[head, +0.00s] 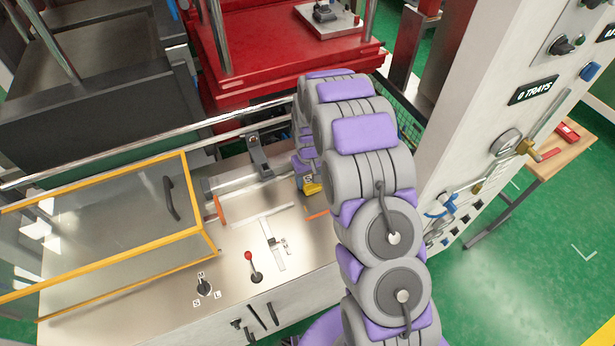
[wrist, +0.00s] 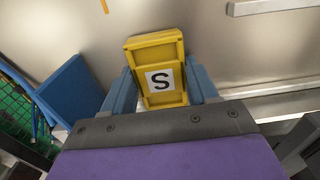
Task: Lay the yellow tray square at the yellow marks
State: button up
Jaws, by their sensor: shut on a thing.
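The yellow tray (wrist: 155,45) is small, with raised rims and a white label bearing a black S. My gripper (wrist: 162,88) is shut on it, with one blue-grey finger at each side. In the head view the yellow tray (head: 313,188) shows just left of my arm, over the metal bench; the arm hides most of my gripper. An orange-yellow mark (head: 317,214) lies on the bench close to the tray. A mark of that colour (wrist: 104,5) also shows at the top edge of the wrist view. I cannot tell whether the tray touches the bench.
A clear guard (head: 100,235) with an orange-yellow frame covers the bench's left side. A red-knobbed lever (head: 251,262) and a selector knob (head: 204,287) stand on the bench front. A white control cabinet (head: 470,110) rises at right. A blue block (wrist: 75,90) is left of my gripper.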

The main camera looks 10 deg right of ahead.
jog(key=shift+f, duration=0.1)
jog(key=o, duration=1)
jog(key=shift+c, duration=0.2)
jog(key=o, duration=0.5)
jog(key=shift+a, duration=0.3)
jog(key=shift+w+d+r, duration=0.1)
jog(key=shift+d+r, duration=0.05)
jog(key=shift+r, duration=0.3)
jog(key=r+p, duration=0.1)
jog(key=r, duration=1.5)
jog(key=shift+a+r+p, duration=0.15)
jog(key=shift+a+p, duration=0.05)
jog(key=shift+p, duration=0.1)
